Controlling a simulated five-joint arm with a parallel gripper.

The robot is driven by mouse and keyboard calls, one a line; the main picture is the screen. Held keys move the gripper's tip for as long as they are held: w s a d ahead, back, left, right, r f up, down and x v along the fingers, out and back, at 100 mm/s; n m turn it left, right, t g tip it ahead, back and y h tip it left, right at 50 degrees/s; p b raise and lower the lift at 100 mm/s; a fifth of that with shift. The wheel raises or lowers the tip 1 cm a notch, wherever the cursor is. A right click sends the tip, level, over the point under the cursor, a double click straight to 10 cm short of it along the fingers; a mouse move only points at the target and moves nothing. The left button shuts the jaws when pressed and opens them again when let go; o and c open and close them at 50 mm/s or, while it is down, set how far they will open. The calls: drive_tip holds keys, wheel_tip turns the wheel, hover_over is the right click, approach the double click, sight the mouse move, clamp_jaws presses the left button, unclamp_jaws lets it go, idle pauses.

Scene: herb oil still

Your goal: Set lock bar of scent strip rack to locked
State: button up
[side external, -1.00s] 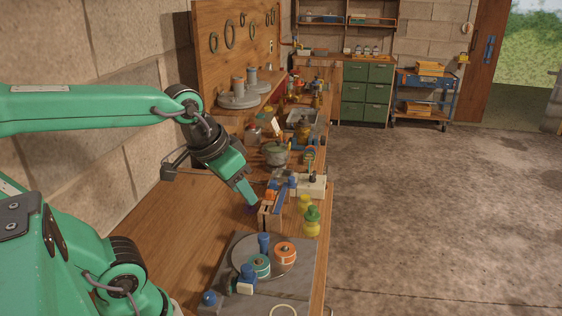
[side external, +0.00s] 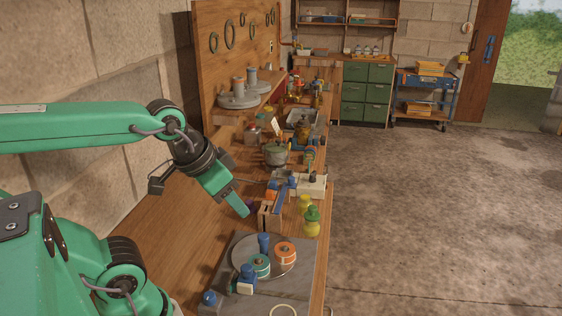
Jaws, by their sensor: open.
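A dark purple thing (side external: 253,205) is partly hidden between my gripper and the rack.
A green-and-yellow bottle (side external: 311,222) stands right of the rack. A grey mat (side external: 301,288) with a round plate, orange and teal jars and blue-capped pieces lies in front. A pot (side external: 276,155) and several bottles crowd behind. Bare bench lies to the left.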

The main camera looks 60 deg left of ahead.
drive_tip(key=shift+o, duration=0.3)
drive_tip(key=w+a+r+g, duration=0.15)
drive_tip(key=w+a, duration=0.25)
drive_tip(key=w, duration=0.5)
drive_tip(key=w+a+r+g, duration=0.1)
drive_tip(key=w+a+r, duration=0.1)
drive_tip(key=w+a, duration=0.5)
drive_tip(key=w+a+f+g, duration=0.1)
drive_tip(key=w+a+f, duration=0.2)
drive_tip(key=w, duration=0.2)
drive_tip(key=w+a+f+g, duration=0.1)
drive_tip(key=w+a+f, duration=0.3)
drive_tip(key=w+a+f+g, duration=0.1)
drive_tip(key=w+a+f, duration=0.3)
drive_tip(key=w, duration=0.1)
drive_tip(key=shift+w, duration=0.3)
drive_tip(key=shift+w+a+f, duration=0.15)
drive_tip(key=shift+a+f, duration=0.1)
drive_tip(key=shift+f, duration=0.15)
drive_tip(key=shift+f, duration=0.1)
